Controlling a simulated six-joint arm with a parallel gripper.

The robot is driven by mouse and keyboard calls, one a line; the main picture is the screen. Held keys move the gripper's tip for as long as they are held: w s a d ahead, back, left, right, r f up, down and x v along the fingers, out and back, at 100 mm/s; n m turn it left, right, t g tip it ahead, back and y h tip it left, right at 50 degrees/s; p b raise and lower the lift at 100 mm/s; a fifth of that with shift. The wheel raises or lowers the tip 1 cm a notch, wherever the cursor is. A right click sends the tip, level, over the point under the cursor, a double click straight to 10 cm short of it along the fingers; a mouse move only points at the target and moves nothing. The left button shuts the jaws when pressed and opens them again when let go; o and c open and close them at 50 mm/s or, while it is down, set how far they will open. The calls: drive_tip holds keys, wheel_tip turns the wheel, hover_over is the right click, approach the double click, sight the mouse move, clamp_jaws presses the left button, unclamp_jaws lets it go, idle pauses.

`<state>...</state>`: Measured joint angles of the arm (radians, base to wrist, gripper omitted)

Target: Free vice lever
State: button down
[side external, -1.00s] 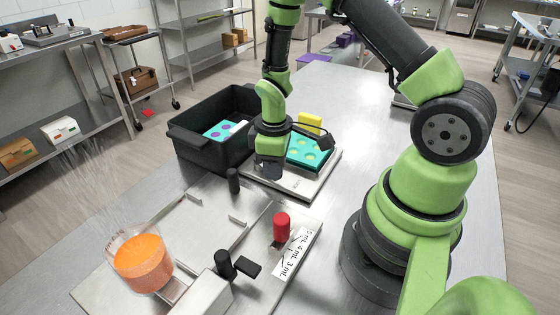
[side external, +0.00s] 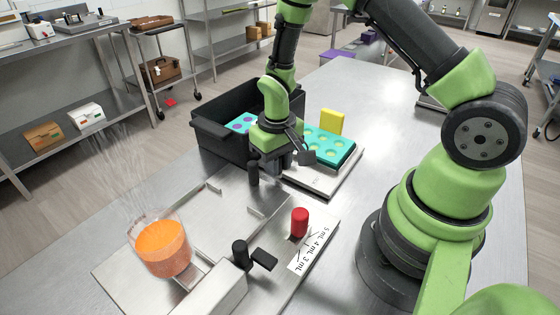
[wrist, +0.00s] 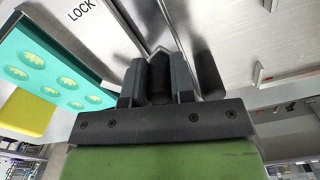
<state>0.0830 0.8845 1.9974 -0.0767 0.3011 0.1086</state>
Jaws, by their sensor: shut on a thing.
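My gripper (side external: 279,158) is low over the front left of the metal vice plate (side external: 330,186), beside the turquoise mould. In the wrist view its two dark fingers (wrist: 157,84) are shut on a dark piece between them, which I take as the vice lever (wrist: 159,72). The lever is mostly hidden by the fingers, and in the side view my gripper covers it. The turquoise mould (side external: 332,148) with round yellowish cavities lies on the vice plate; it also shows at left in the wrist view (wrist: 45,62). A LOCK label (wrist: 80,9) is near the lever.
The depositor has an orange-filled hopper (side external: 163,250), a red knob (side external: 300,222) and a black handle (side external: 262,260). A yellow block (side external: 331,122) stands behind the mould.

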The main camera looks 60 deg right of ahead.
drive_tip(key=shift+w, duration=0.1)
idle(0.3)
drive_tip(key=c, duration=1)
unclamp_jaws()
drive_tip(key=shift+o, duration=0.2)
wheel_tip(320, 180, up, 9)
drive_tip(key=shift+r, duration=0.5)
drive_tip(key=shift+a+r, duration=0.1)
drive_tip(key=shift+r, duration=0.25)
drive_tip(key=s+a+r+t+y, duration=0.1)
drive_tip(key=s+a+r+t, duration=0.1)
drive_tip(key=s+r, duration=0.5)
drive_tip(key=s+a+r+m+t+y, duration=0.1)
drive_tip(key=s+a+r+t, duration=0.2)
drive_tip(key=s+r+t, duration=0.2)
drive_tip(key=a+v, duration=0.1)
drive_tip(key=v, duration=0.4)
drive_tip(key=shift+r, duration=0.25)
